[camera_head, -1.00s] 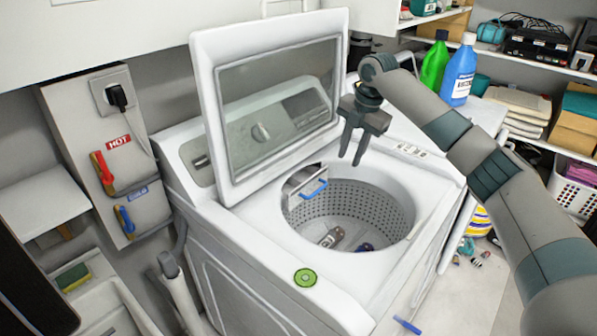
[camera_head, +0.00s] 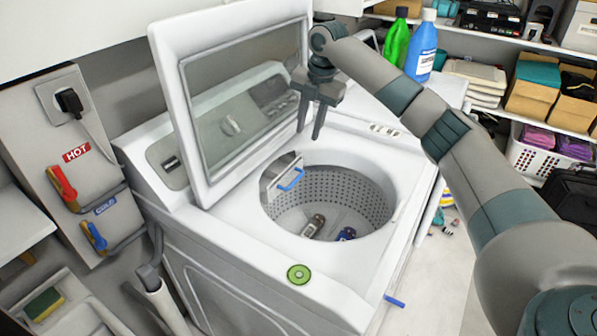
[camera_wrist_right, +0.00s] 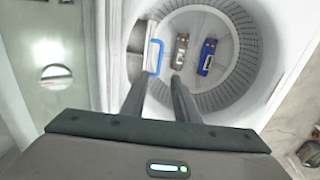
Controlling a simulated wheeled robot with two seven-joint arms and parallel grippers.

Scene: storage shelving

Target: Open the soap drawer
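The white top-loading washer (camera_head: 235,235) stands with its glass-panelled lid (camera_head: 245,95) raised. At the left of its tub opening is a pale soap drawer (camera_head: 272,182) with a blue handle (camera_head: 291,180); the handle also shows in the right wrist view (camera_wrist_right: 155,57). I cannot tell that the drawer is pulled out. My right gripper (camera_head: 310,132) points down above the back of the opening, above and apart from the handle. Its two fingers are spread and empty; in the wrist view the fingertips (camera_wrist_right: 158,85) lie just below the handle in the picture. My left gripper is out of view.
Two small items (camera_head: 314,226) lie in the drum. A round green object (camera_head: 299,274) sits on the washer's front top. A blue bar (camera_head: 395,301) sticks out low at its right. Green (camera_head: 396,42) and blue (camera_head: 421,50) bottles stand behind my right arm.

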